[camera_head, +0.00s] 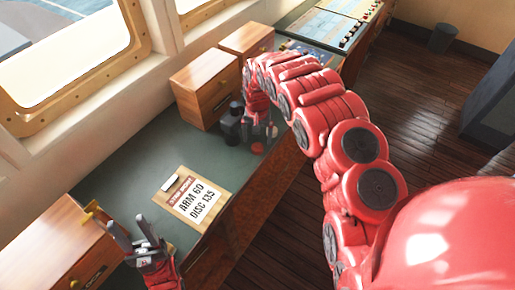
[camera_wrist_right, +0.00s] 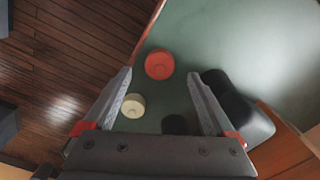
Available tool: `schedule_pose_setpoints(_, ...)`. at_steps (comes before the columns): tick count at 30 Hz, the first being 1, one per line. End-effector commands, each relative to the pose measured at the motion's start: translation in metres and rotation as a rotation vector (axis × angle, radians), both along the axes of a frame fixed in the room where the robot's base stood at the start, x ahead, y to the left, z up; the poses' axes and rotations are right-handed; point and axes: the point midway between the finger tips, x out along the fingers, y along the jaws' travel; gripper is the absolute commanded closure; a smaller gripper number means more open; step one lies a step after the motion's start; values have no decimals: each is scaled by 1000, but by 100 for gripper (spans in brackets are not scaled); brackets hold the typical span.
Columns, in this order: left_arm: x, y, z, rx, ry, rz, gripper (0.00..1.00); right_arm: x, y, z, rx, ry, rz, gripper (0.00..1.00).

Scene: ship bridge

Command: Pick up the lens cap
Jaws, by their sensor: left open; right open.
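Small round pieces lie on the green desk top under my right gripper (camera_wrist_right: 159,76). In the right wrist view they are a red disc (camera_wrist_right: 159,65), a cream disc (camera_wrist_right: 133,105) and a dark round piece (camera_wrist_right: 174,124), partly hidden by the gripper body. The dark one looks most like the lens cap, but I cannot be sure. My right gripper is open and empty above them, with the red disc in line between its fingertips. The red disc also shows in the head view (camera_head: 257,149). My left gripper (camera_head: 130,221) is open and empty over the desk's near left part.
A black object, perhaps binoculars (camera_wrist_right: 240,107), stands close beside my right gripper. Wooden drawer boxes (camera_head: 204,88) stand behind it. A labelled clipboard (camera_head: 193,198) lies on the desk, and another wooden box (camera_head: 62,245) stands at the left.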

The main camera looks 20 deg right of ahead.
Motion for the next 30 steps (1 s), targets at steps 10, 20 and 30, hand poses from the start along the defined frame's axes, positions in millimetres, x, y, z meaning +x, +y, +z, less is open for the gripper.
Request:
schedule_pose_setpoints(10, 0, 0, 27, 0, 0, 0, 50, 0, 0, -32, 3, 4, 1, 10)
schedule_pose_setpoints(20, 0, 0, 32, 0, 0, 0, 50, 2, 0, -46, 1, -3, 0, 10)
schedule_pose_setpoints(30, 0, 0, 31, 0, 0, 0, 50, 2, -1, -47, 0, -1, 0, 39)
